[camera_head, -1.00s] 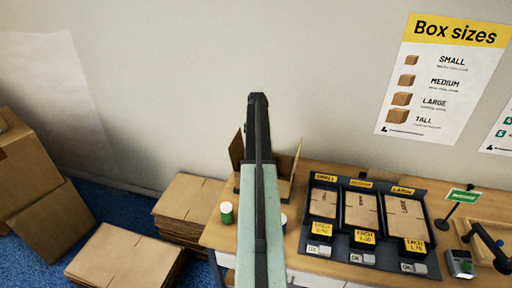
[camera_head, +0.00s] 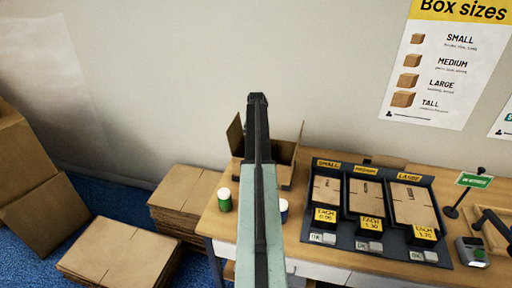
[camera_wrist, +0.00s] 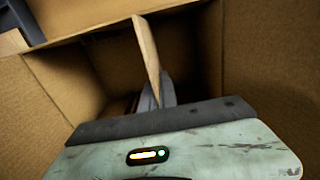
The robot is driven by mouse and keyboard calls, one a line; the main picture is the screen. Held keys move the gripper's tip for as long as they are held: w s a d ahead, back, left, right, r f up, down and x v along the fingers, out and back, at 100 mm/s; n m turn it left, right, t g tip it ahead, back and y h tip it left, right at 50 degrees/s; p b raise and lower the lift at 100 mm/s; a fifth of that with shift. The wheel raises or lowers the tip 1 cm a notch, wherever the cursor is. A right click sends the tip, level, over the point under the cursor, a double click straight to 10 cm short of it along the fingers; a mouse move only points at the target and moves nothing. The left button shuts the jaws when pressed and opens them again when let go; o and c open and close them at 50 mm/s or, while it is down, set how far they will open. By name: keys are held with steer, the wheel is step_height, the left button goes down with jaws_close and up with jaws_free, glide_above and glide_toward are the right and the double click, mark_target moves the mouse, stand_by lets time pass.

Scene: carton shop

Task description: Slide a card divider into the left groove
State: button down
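An open cardboard carton (camera_head: 286,152) stands on the wooden table behind my arm, its flaps up. In the wrist view, its brown walls (camera_wrist: 60,70) surround my gripper (camera_wrist: 160,92). The fingers are closed on a thin tan card divider (camera_wrist: 147,50), seen nearly edge-on and slightly tilted, inside the carton's opening. The fingers hide the divider's lower part. I cannot make out the left groove. In the head view, my arm covers the middle of the carton, and neither the gripper nor the divider can be made out.
A dark tray (camera_head: 340,232) of sorted cartons and a card terminal (camera_head: 470,251) stand further right. Stacked flat cardboard (camera_head: 184,196) lies left of the table.

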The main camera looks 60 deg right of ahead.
steer(key=shift+f+b, duration=2.25)
steer(key=shift+f, duration=0.4)
steer(key=c, duration=1.6)
jaws_free()
steer(key=shift+r, duration=0.1)
step_height(320, 180, up, 8)
steer(key=p, duration=0.8)
